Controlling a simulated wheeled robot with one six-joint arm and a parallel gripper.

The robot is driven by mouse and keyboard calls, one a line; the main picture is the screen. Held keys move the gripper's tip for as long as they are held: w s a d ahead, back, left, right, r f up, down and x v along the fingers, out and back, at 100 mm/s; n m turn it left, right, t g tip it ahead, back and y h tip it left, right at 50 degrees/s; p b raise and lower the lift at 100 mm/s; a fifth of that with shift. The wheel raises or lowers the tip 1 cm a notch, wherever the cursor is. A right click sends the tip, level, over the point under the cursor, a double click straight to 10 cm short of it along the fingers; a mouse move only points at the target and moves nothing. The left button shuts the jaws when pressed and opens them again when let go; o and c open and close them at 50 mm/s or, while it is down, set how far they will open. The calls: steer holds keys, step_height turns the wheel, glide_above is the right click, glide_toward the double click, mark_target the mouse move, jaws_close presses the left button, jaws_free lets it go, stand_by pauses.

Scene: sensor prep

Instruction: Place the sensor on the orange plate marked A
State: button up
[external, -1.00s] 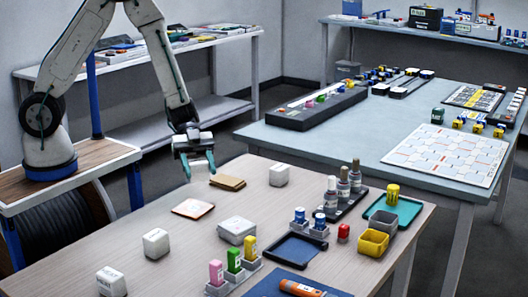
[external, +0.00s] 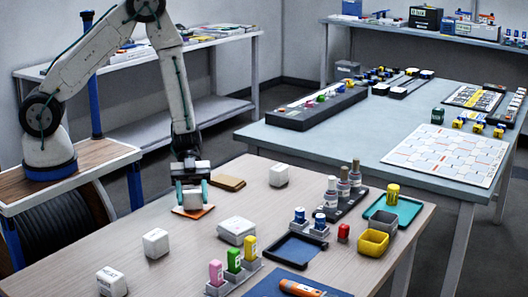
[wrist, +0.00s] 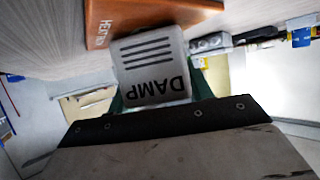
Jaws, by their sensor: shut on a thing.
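My gripper (external: 191,193) is shut on a white block (external: 192,200), with a teal finger on each side. The block (wrist: 152,68) reads DAMP, upside down, with several dark bars in the wrist view. The orange plate (external: 207,212) lies flat on the near table directly under the block, partly hidden by it. I cannot tell whether the block touches the plate.
A brown flat piece (external: 228,183) lies just right of my gripper. Other white blocks stand around: one at the back (external: 279,176), a wider one (external: 237,231), and two at the left (external: 156,243). Coloured bottles and trays fill the right side.

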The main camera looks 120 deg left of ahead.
steer(key=shift+f, duration=0.1)
steer(key=o, duration=1)
steer(key=v, duration=1.2)
